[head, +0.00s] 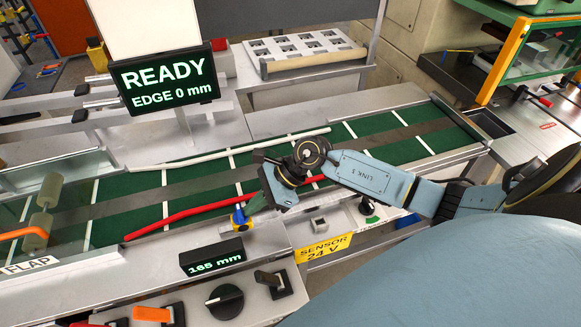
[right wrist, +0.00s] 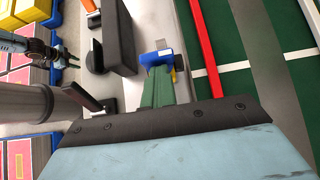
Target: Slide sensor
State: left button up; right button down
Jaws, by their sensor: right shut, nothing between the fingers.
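The sensor (head: 238,218), a small blue block with a yellow part, sits at the near edge of the conveyor, just above the "165 mm" display (head: 212,256). In the right wrist view the blue block (right wrist: 178,62) lies at the tips of my right gripper's green fingers (right wrist: 158,74). In the head view my right gripper (head: 246,210) points down and left at the sensor. Its fingers are shut with nothing between them; I cannot tell whether they touch the block.
The green conveyor (head: 200,195) with white cross bars runs behind, with a red rail (head: 178,216) along its near side. The "READY, EDGE 0 mm" screen (head: 164,78) stands behind it. A black knob (head: 224,301) and levers are in front. A yellow "SENSOR 24 V" label (head: 323,248) lies right.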

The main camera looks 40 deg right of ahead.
aim_at(276, 216)
jog(key=shift+s, duration=0.1)
jog(key=d, duration=0.1)
jog(key=s+d+b, duration=0.1)
jog(key=d, duration=0.1)
jog(key=d+b, duration=0.1)
jog(key=shift+s+d+r, duration=0.2)
jog(key=shift+d+r, duration=0.05)
jog(key=shift+d, duration=0.05)
jog(key=b+v, duration=0.1)
jog(key=v, duration=0.8)
jog(key=shift+r, duration=0.15)
jog(key=shift+a, duration=0.1)
